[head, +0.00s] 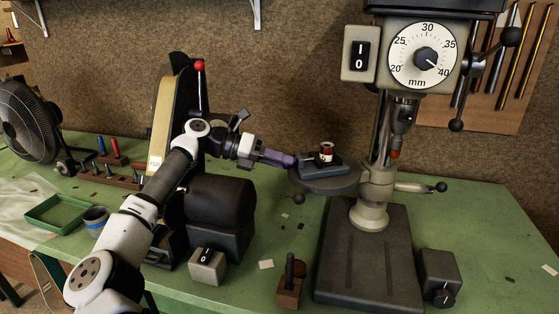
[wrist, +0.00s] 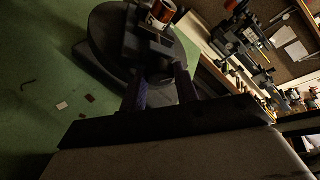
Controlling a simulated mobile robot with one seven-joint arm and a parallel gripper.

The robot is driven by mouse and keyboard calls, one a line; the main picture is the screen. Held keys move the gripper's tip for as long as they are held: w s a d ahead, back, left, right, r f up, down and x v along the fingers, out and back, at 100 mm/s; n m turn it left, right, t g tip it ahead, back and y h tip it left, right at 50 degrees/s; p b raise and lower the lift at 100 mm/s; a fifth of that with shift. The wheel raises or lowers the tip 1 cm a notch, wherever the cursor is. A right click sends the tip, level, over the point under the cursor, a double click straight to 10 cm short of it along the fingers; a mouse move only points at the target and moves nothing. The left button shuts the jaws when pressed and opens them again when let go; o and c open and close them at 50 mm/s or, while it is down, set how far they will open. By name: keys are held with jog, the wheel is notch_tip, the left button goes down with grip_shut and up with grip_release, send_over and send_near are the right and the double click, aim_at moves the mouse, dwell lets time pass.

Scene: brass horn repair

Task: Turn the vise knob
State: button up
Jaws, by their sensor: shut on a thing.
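A small dark vise (head: 325,169) sits on the round drill press table (head: 332,187) and holds a short brown-and-white cylinder (head: 326,151) upright. My gripper (head: 293,160) reaches in level from the left, its fingertips at the vise's left end. Its fingers are shut on the vise knob, which they mostly hide. In the wrist view the two dark fingers (wrist: 161,84) stand either side of the vise's near end, with the cylinder (wrist: 161,13) beyond. The dim light there hides the knob's outline and how far it is turned.
The drill press head with its dial (head: 424,56) hangs above and right of the vise. A black belt grinder (head: 219,209) stands beside my arm. A switch box (head: 207,266) and a small wooden block (head: 289,291) sit in front on the green bench.

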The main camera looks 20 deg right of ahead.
jog(key=shift+w+r, duration=0.1)
jog(key=shift+r, duration=0.05)
jog(key=o, duration=0.7)
notch_tip(320, 180, up, 20)
jog(key=shift+f+b, duration=0.1)
jog(key=shift+b, duration=1.15)
